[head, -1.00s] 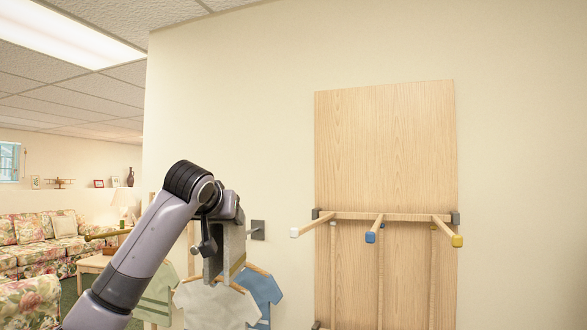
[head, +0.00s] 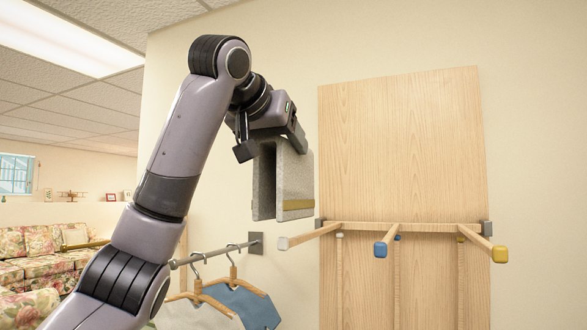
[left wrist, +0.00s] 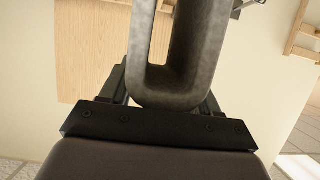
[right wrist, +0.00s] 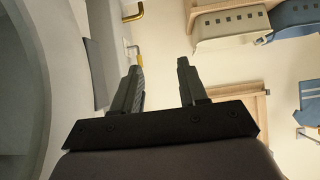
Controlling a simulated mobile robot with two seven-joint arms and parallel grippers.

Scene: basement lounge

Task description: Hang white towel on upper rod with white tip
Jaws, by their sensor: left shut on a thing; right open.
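My left gripper (head: 272,138) is shut on a folded grey-white towel (head: 264,185) with a gold band. The towel hangs down from it in two layers, left of the wooden panel. In the left wrist view the towel's U-shaped fold (left wrist: 172,98) is between the fingers. The upper rod with the white tip (head: 283,243) sticks out from the panel's rack, just below and slightly right of the towel. The towel appears apart from it; depth is hard to judge. My right gripper (right wrist: 160,65) is open and empty in the right wrist view, and out of the head view.
The blue-tipped rod (head: 380,250) and yellow-tipped rod (head: 499,254) stand to the right on the same wooden panel (head: 400,140). A metal rail (head: 215,255) with wooden hangers (head: 205,297) and shirts is below left. A floral sofa (head: 40,250) is far behind.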

